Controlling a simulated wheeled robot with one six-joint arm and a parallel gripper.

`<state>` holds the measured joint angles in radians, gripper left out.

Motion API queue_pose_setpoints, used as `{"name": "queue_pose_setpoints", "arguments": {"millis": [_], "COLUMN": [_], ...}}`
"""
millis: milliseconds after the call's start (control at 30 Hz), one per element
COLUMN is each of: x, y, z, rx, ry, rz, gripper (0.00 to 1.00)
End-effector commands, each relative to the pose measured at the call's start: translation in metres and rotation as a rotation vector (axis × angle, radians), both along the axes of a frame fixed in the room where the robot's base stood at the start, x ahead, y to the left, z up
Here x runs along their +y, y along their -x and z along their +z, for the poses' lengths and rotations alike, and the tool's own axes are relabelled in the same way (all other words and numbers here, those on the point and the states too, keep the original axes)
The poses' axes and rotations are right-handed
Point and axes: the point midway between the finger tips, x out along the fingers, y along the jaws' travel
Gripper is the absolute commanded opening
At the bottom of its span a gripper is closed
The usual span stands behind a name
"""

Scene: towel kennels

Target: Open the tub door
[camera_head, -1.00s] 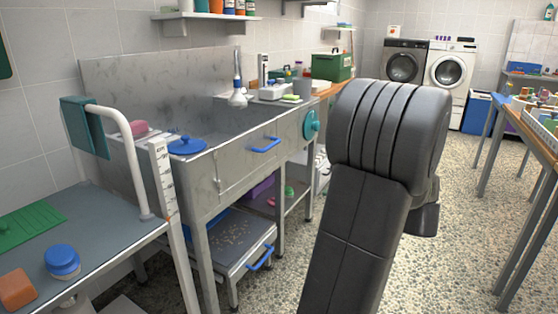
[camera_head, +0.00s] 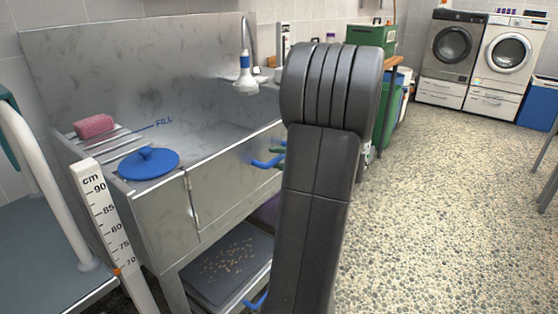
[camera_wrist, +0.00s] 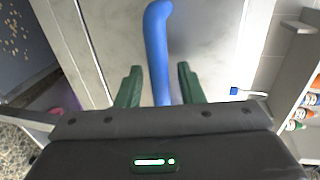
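The metal tub (camera_head: 75,60) stands at the left in the head view. Its door (camera_head: 225,190) is the front panel to the right of a vertical hinge, and it looks shut. The blue door handle (camera_head: 262,164) shows beside my arm, partly hidden by it. In the wrist view the blue handle (camera_wrist: 158,45) runs between the two green fingers of my gripper (camera_wrist: 159,82), with a gap on each side. My gripper is open. In the head view only a bit of green fingertip shows by the handle; the rest is behind my arm.
A blue lid (camera_head: 148,163) and a pink sponge (camera_head: 94,126) lie on the tub's left ledge. A cm ruler post (camera_head: 103,215) and a grooming table (camera_head: 40,250) stand at the left. A drawer or tray (camera_head: 230,265) is below. The floor (camera_head: 440,210) at the right is clear.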

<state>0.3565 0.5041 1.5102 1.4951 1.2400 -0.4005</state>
Motion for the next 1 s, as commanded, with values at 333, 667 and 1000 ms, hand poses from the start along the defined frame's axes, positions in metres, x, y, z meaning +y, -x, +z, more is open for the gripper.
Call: {"name": "queue_pose_setpoints", "arguments": {"millis": [333,667,1000], "x": [0.001,0.000,-0.017], "y": [-0.001,0.000,0.019], "z": [0.000,0.000,-0.002], "rx": [0.000,0.000,-0.002], "ry": [0.000,0.000,0.002], "rz": [0.000,-0.002,-0.096], "gripper": [0.21,0.00,0.00]}}
